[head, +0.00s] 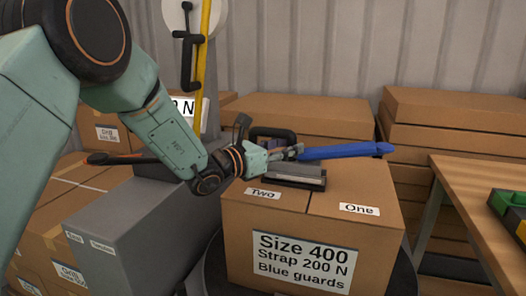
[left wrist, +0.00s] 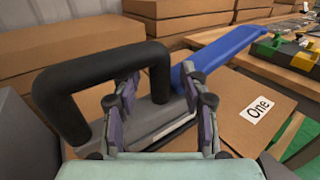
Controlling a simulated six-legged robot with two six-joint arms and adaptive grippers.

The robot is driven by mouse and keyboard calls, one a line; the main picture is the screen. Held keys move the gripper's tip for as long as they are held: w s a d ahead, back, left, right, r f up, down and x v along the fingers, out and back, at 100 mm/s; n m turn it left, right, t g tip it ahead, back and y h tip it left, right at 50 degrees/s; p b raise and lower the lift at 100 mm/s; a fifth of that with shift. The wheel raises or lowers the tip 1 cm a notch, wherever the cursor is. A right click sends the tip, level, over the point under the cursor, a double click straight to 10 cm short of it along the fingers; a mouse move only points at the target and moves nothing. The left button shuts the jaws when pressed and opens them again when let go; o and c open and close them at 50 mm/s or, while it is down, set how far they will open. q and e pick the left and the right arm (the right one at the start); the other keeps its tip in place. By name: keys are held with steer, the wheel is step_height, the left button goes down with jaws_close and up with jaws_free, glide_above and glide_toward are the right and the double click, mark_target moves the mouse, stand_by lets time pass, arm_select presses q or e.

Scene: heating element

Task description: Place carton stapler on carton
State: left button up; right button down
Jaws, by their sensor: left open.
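The carton stapler (head: 298,182) has a grey base, a black loop handle and a long blue lever; it rests on top of the carton (head: 230,232) near its back edge. The blue lever points right. In the left wrist view the stapler's black handle (left wrist: 60,100) is large and close. The carton has labels "Two", "One" and "Size 400 Strap 200 N Blue guards". My left gripper (head: 288,151) is at the stapler, and its open fingers (left wrist: 165,105) show in front of the stapler's body. Whether they touch it is unclear. My right gripper is not in view.
A grey box (head: 125,235) stands left of the carton. Stacked cartons (head: 455,120) fill the back and left. A wooden table (head: 470,190) with green and black bins (head: 510,208) is at the right. A yellow pole (head: 205,30) stands behind my left arm.

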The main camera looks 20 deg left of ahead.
arm_select(q)
steer(key=p+v, duration=0.1)
steer(key=v, duration=0.8)
